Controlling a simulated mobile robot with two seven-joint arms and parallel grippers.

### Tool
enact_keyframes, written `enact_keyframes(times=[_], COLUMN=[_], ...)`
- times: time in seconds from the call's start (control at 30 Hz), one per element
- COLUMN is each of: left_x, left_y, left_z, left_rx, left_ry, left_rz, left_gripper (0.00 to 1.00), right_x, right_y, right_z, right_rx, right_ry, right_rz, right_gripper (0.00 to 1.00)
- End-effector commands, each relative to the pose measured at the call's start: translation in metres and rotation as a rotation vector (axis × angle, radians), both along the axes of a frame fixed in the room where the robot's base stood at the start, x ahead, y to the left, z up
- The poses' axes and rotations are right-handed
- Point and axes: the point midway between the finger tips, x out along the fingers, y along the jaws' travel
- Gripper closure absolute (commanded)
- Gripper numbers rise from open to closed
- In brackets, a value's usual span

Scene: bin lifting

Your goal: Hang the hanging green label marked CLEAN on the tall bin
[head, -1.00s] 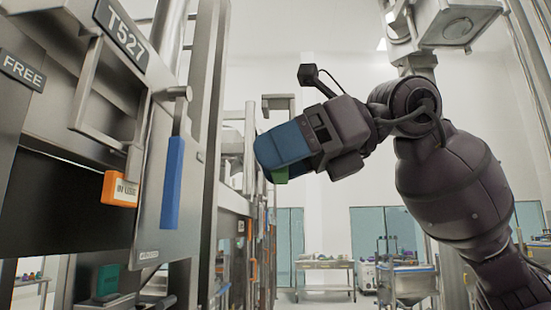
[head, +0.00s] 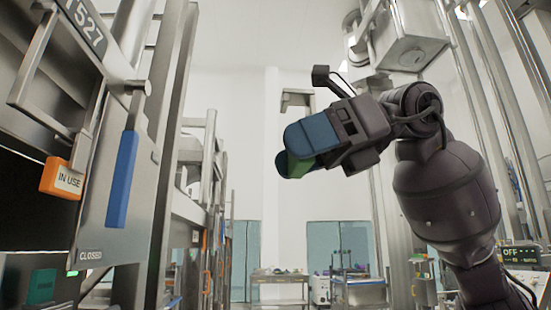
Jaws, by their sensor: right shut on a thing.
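My right gripper (head: 300,152) has blue finger pads and is shut on a green piece (head: 302,168), likely the green label. Only a small part of it shows between and below the pads, and no writing on it can be read. The gripper is in mid-air at the centre of the head view, apart from the steel structure on the left. I cannot tell which thing in view is the tall bin. My left gripper is not in view.
At left stands a steel structure (head: 113,175) with a plate ending 527 (head: 86,22), a blue handle (head: 122,180) and an orange IN USE label (head: 62,179). A green item (head: 42,286) is low at left.

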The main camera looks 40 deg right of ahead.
Motion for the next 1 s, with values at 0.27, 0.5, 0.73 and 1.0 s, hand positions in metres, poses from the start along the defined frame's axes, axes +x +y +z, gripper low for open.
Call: enact_keyframes(times=[0.27, 0.5, 0.73, 1.0], left_x=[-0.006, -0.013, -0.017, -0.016], left_y=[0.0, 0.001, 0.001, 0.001], left_z=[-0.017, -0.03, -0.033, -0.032], left_rx=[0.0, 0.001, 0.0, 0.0], left_ry=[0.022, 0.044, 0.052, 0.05], left_rz=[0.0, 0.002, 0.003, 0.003], left_gripper=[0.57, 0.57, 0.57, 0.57], right_x=[-0.011, -0.022, -0.028, -0.028], right_y=[-0.019, -0.034, -0.039, -0.039], right_z=[-0.002, -0.002, 0.0, 0.0], right_rx=[0.002, 0.001, 0.001, 0.001], right_ry=[0.004, 0.003, 0.0, 0.0], right_rz=[-0.003, -0.002, 0.0, 0.0], right_gripper=[0.45, 0.45, 0.45, 0.45])
